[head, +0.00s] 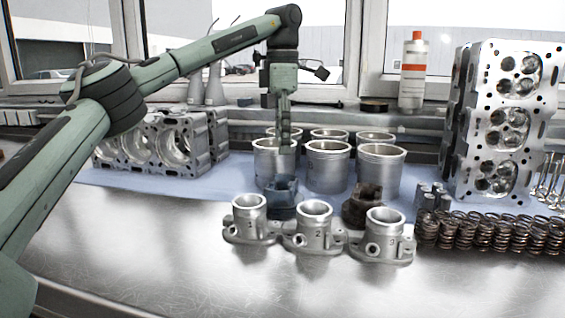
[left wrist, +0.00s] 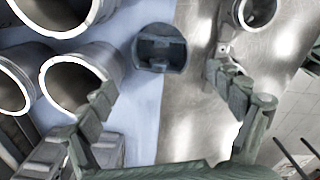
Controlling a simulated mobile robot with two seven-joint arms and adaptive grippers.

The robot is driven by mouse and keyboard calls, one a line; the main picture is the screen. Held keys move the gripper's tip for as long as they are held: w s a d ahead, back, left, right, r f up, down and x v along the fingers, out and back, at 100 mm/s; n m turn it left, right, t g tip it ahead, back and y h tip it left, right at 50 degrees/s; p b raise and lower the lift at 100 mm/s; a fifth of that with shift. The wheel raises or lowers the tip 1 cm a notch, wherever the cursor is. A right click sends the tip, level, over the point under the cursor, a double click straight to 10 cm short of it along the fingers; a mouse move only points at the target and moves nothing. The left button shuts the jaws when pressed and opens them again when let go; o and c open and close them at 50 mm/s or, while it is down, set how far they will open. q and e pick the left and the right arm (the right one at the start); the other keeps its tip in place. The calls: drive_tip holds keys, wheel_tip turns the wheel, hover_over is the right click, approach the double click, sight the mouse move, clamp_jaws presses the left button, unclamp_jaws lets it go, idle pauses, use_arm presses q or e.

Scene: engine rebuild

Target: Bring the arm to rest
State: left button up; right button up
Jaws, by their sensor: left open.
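My left arm (head: 176,66) reaches in from the left. Its gripper (head: 285,146) points down in front of the cylinder liners, above a dark blue block-like part (head: 284,198). In the left wrist view the gripper (left wrist: 160,80) has its two fingers spread wide with nothing between them. The blue part (left wrist: 160,48) lies beyond the fingertips on the blue mat, apart from them. My right gripper is not in view.
Several cylinder liners (head: 328,166) stand on the blue mat (head: 235,185). Numbered metal housings (head: 313,232) stand in front, with a brown part (head: 362,207) behind. An engine block (head: 160,145) is left; a cylinder head (head: 505,125) and springs (head: 490,233) are right. The front-left bench (head: 130,240) is clear.

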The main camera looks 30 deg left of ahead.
sight(283, 178)
use_arm(q)
drive_tip(key=shift+r, duration=0.65)
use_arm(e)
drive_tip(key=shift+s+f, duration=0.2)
use_arm(q)
wheel_tip(283, 178, down, 12)
drive_tip(key=shift+f, duration=0.1)
wheel_tip(283, 178, up, 2)
drive_tip(key=shift+r, duration=0.9)
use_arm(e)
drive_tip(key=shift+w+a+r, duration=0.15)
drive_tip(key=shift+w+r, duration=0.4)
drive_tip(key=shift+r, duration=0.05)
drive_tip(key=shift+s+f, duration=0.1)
